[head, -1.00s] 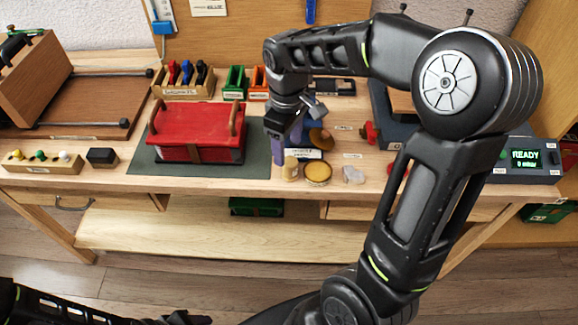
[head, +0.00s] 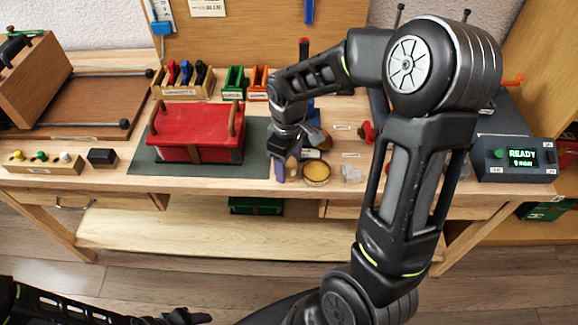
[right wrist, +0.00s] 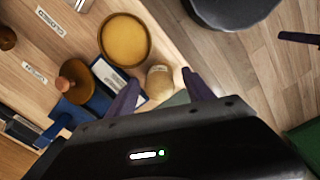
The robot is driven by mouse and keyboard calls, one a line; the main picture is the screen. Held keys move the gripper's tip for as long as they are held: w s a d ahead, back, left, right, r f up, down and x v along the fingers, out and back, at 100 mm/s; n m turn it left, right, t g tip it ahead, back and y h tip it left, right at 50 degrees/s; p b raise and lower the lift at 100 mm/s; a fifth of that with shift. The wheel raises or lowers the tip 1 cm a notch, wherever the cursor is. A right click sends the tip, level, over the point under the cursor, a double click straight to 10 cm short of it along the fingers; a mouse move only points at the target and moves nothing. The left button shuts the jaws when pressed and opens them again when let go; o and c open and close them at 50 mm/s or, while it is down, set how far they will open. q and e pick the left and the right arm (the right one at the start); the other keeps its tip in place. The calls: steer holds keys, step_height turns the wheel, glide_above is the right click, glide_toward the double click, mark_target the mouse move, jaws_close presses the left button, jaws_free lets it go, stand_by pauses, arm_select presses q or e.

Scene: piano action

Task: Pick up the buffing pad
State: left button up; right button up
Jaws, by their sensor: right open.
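A short beige cylinder (head: 291,166) stands on the bench; it may be the buffing pad, though no label on it is readable. In the right wrist view the cylinder (right wrist: 159,82) shows between my open purple fingertips, with gaps on both sides. A brown disc with a wooden knob (right wrist: 76,82) lies nearby, and it also shows in the head view (head: 322,141). My right gripper (head: 283,173) is open, pointing down, and partly hides the cylinder in the head view. My left gripper (head: 188,317) is low at the bottom edge, away from the bench; its jaw is unclear.
A round amber-filled dish (right wrist: 125,41) stands close beside the cylinder, with a labelled holder (right wrist: 112,76) behind. A red box (head: 195,130) sits on a dark mat (head: 150,160) to the left.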

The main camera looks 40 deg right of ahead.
steer(key=shift+c, duration=0.6)
jaws_close()
stand_by(0.4)
